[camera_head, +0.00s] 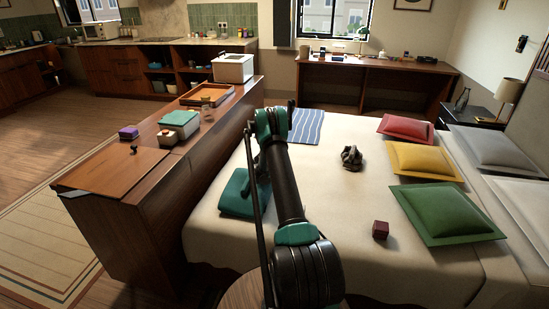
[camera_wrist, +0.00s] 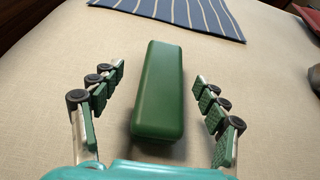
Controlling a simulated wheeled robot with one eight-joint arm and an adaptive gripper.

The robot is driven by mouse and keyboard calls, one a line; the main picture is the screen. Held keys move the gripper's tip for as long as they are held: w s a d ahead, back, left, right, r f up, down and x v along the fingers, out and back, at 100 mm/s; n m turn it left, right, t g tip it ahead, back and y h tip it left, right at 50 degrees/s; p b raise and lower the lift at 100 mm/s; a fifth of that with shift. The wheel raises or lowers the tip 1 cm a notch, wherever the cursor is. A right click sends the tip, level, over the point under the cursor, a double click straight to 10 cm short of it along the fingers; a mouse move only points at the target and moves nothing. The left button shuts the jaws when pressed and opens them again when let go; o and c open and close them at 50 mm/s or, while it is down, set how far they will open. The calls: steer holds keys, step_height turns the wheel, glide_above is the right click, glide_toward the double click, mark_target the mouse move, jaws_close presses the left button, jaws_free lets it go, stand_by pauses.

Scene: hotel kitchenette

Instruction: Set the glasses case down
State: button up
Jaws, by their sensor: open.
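In the wrist view, the glasses case (camera_wrist: 160,88) is a long green box with rounded edges. It lies on the cream bed cover, with a shadow along its near end. My gripper (camera_wrist: 160,82) is open around it, one finger on each side, with a visible gap between each finger and the case. In the head view my arm reaches out over the bed, and my gripper (camera_head: 268,125) is near the striped cloth. The case is hidden there behind my arm.
A blue striped cloth (camera_head: 305,126) lies beyond the case. A teal folded cloth (camera_head: 236,194), a dark grey lump (camera_head: 352,158) and a dark red cube (camera_head: 380,230) are on the bed (camera_head: 340,200). Red, yellow and green cushions (camera_head: 448,212) line the right. A wooden bench (camera_head: 115,168) stands left.

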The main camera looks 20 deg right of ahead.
steer(key=shift+s+d+x, duration=0.1)
steer(key=shift+x, duration=1.5)
steer(key=shift+s+d+x, duration=0.15)
steer(key=shift+x, duration=1.45)
steer(key=shift+f, duration=0.1)
steer(key=shift+c, duration=0.5)
steer(key=c, duration=1.3)
